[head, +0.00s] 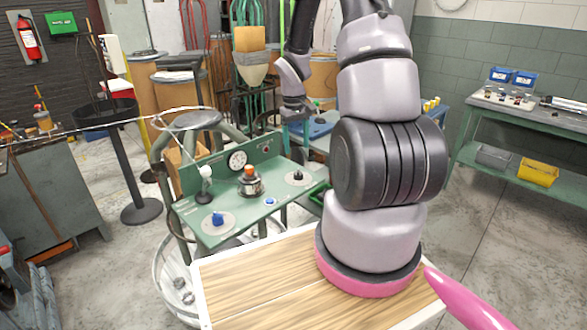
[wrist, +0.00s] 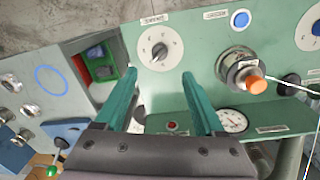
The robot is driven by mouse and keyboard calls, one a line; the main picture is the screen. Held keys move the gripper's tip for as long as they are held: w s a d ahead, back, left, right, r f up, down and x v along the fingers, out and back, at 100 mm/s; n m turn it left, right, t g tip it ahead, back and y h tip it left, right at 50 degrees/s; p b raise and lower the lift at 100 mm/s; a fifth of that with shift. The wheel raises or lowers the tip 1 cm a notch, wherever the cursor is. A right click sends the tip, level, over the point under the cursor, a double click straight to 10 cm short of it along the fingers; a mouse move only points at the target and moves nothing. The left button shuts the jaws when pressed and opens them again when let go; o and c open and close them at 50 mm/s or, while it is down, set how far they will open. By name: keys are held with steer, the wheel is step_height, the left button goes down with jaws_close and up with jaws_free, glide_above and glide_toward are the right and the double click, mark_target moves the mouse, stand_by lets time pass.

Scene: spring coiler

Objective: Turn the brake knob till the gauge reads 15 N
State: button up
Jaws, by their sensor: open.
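The green machine panel (head: 235,223) carries several controls. One is a dark knob on a pale round dial (head: 298,177), also in the wrist view (wrist: 160,50). Another is an orange-topped metal unit (head: 250,180), also in the wrist view (wrist: 250,78). A blue knob (head: 218,218) sits on another round dial. I cannot read which label names the brake. The round white gauge (head: 237,160) is on the panel's raised back, also in the wrist view (wrist: 232,121); its reading is too small to tell. My gripper (wrist: 159,75) is open and empty, its fingertips pointing toward the dark knob, apart from it.
A thin wire (head: 110,123) runs in from the left. A wooden tabletop (head: 270,280) is in front. A green workbench (head: 540,115) stands right, with open floor before it.

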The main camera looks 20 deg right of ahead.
mark_target(298, 171)
steer(key=f, duration=1)
steer(key=shift+d+f, duration=0.3)
jaws_close()
